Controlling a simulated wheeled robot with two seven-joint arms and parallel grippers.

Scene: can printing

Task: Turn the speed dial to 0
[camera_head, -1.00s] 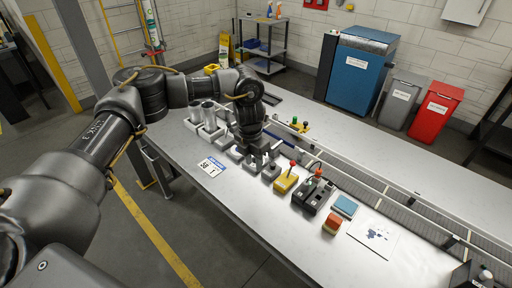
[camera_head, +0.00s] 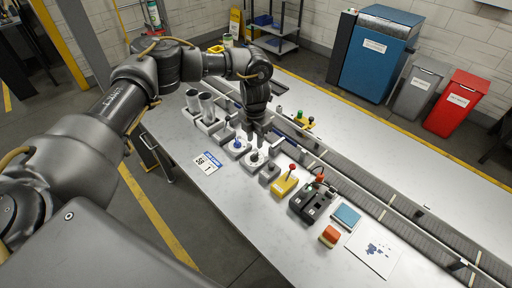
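Two dials on grey square bases stand on the steel table (camera_head: 215,196): one with a blue knob (camera_head: 238,144) and, right of it, one with a dark knob on a pale round face (camera_head: 255,159). I cannot read their markings or tell which is the speed dial. My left gripper (camera_head: 258,144) points down just above and behind the dark-knobbed dial. Its fingers are small and dark, so their opening is unclear, and contact with the knob cannot be made out. My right gripper is not in view.
A number card (camera_head: 207,162) lies left of the dials. Metal cans (camera_head: 207,108) stand in holders behind. A conveyor (camera_head: 400,220) runs alongside.

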